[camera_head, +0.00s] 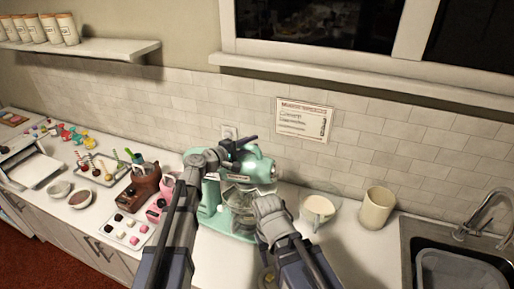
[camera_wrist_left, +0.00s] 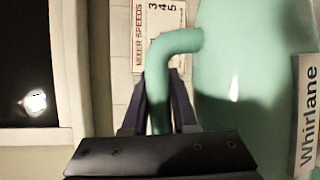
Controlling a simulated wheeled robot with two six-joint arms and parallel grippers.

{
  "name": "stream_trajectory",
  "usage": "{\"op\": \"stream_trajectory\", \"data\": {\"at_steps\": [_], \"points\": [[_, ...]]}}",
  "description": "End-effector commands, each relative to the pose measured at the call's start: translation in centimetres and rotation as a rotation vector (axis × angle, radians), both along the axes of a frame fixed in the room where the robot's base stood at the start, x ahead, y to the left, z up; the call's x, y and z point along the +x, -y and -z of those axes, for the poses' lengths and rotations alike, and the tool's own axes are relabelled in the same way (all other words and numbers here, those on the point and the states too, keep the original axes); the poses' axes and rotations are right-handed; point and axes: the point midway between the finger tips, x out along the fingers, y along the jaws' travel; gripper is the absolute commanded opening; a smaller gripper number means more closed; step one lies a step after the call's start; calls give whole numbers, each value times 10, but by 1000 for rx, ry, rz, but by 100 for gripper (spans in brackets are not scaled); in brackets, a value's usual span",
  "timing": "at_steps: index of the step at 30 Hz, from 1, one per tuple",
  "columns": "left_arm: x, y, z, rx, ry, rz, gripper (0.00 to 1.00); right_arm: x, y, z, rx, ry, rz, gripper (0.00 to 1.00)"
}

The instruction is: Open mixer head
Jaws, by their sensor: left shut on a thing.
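The teal stand mixer (camera_head: 259,167) stands on the counter against the tiled wall, with a clear bowl (camera_head: 240,200) under its head. My left gripper (camera_head: 243,145) is at the upper left of the mixer head. In the left wrist view its dark fingers (camera_wrist_left: 158,108) are shut on a bent teal handle (camera_wrist_left: 176,43), which joins the mixer's teal body (camera_wrist_left: 240,80) marked "Whirlane". My right arm reaches up in front of the bowl. My right gripper (camera_head: 264,204) is beside the bowl, and its fingers cannot be made out.
A cup of white contents (camera_head: 318,208) and a cream canister (camera_head: 376,208) stand right of the mixer, before the sink (camera_head: 455,262). A mixer speeds sign (camera_head: 303,120) hangs behind.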

Motion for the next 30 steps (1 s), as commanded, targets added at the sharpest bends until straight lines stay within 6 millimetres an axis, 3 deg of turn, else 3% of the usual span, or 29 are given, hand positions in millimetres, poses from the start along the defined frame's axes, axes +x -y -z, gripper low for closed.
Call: {"op": "stream_trajectory", "data": {"at_steps": [3,12,21,30], "points": [[8,-24,-23,-92,-40,-13,0,0,0,-14,0,-1,-1,55],[31,-76,-59,-350,-146,-12,0,0,0,-25,0,-1,-3,55],[50,-123,-76,-557,-235,-11,0,0,0,-21,0,-1,-3,55],[61,-152,-83,-677,-287,-10,0,0,0,-17,0,-1,-2,55]]}}
